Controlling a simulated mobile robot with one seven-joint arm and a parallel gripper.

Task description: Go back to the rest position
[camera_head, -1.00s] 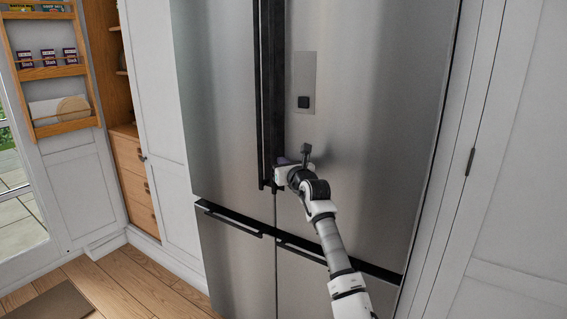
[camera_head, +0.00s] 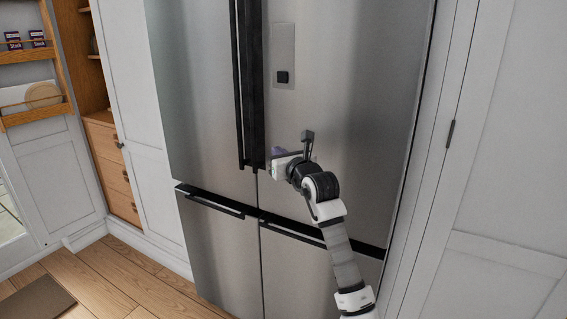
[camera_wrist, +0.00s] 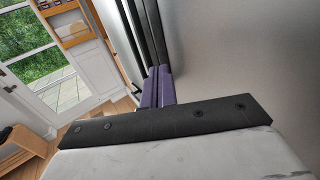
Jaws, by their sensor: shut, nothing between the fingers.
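My gripper (camera_head: 277,152) is in front of the steel fridge (camera_head: 345,95), close to the lower end of its long black upright handles (camera_head: 251,90). In the wrist view the two purple fingers (camera_wrist: 158,88) are together with nothing between them. The handles (camera_wrist: 150,35) rise just beyond the fingertips there. I cannot tell whether the fingers touch a handle. My arm reaches up from the lower right of the head view. The fridge doors look shut.
Lower drawers with black bar handles (camera_head: 290,231) lie below the gripper. A white panel (camera_head: 510,140) stands to the right. An open rack door (camera_head: 35,85) with wooden shelves is at the left.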

